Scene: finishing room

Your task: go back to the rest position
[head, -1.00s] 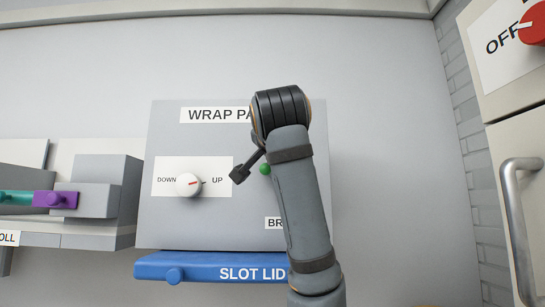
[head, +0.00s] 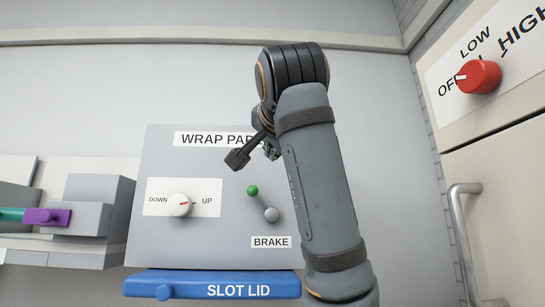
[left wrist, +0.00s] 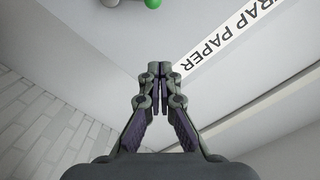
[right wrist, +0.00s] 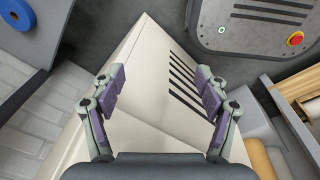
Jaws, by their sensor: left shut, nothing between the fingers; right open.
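My left gripper (head: 271,151) is mostly hidden behind my own raised forearm in the head view, in front of the upper right of the wrap paper panel. In the left wrist view my left gripper (left wrist: 159,76) is shut and empty, its fingertips together, with clear space around them. My right gripper (right wrist: 159,80) shows only in the right wrist view. It is open and empty, with its fingers wide apart above a pale cabinet-like body with dark slots (right wrist: 150,105).
The wrap paper panel (head: 220,235) carries a white dial (head: 180,205) and a brake lever with a green knob (head: 252,190). A blue slot lid (head: 190,284) lies below. At right are a red knob (head: 480,76) and a metal handle (head: 462,235). A red button (right wrist: 296,38) shows in the right wrist view.

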